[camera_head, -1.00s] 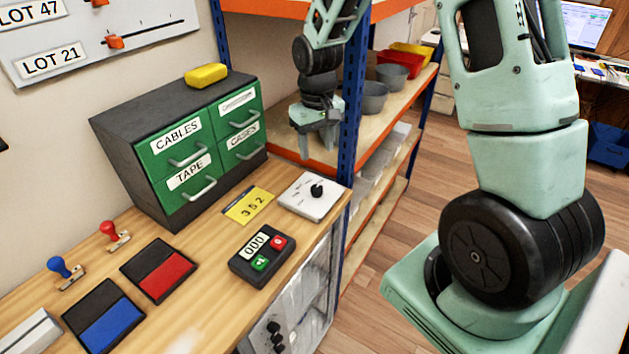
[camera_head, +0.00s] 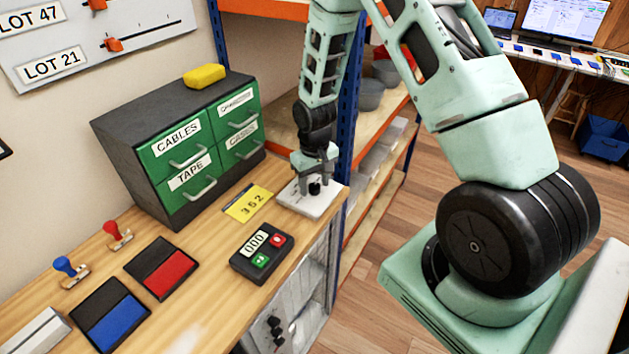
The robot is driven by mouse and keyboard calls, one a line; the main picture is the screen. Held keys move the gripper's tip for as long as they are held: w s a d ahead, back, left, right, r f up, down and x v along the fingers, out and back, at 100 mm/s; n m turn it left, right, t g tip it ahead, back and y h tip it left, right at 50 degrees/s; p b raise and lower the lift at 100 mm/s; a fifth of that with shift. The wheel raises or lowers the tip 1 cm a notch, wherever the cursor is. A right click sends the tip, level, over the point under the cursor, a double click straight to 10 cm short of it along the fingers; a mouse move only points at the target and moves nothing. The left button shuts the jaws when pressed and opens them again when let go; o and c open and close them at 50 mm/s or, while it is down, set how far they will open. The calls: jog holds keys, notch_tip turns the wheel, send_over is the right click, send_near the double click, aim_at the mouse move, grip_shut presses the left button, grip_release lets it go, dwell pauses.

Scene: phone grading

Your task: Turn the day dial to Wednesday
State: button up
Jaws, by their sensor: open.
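The day dial is a black knob (camera_head: 315,188) on a white plate (camera_head: 300,205) at the right end of the wooden bench. My gripper (camera_head: 315,184) points down right at the knob, with its fingers on either side of it. The fingers look open, and I cannot tell whether they touch the knob. The plate's markings and the knob's pointer are too small or hidden to read, so the day it points to cannot be told.
A yellow card reading 352 (camera_head: 248,203) and a black counter (camera_head: 262,252) lie left of the plate. A green drawer cabinet (camera_head: 185,150) stands behind. A blue shelf post (camera_head: 350,110) rises close to my arm. Ink pads and stamps are further left.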

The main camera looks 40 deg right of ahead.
jog(key=shift+c, duration=0.3)
jog(key=c, duration=0.9)
jog(key=shift+n, duration=0.4)
jog(key=n, duration=0.2)
jog(key=shift+n+b, duration=0.35)
jog(key=shift+n, duration=0.05)
jog(key=n, duration=0.4)
jog(key=shift+n, duration=0.3)
jog(key=n+p, duration=0.1)
jog(key=n, duration=0.3)
jog(key=shift+r, duration=0.1)
jog(key=shift+n+p, duration=0.4)
jog(key=shift+n, duration=1.4)
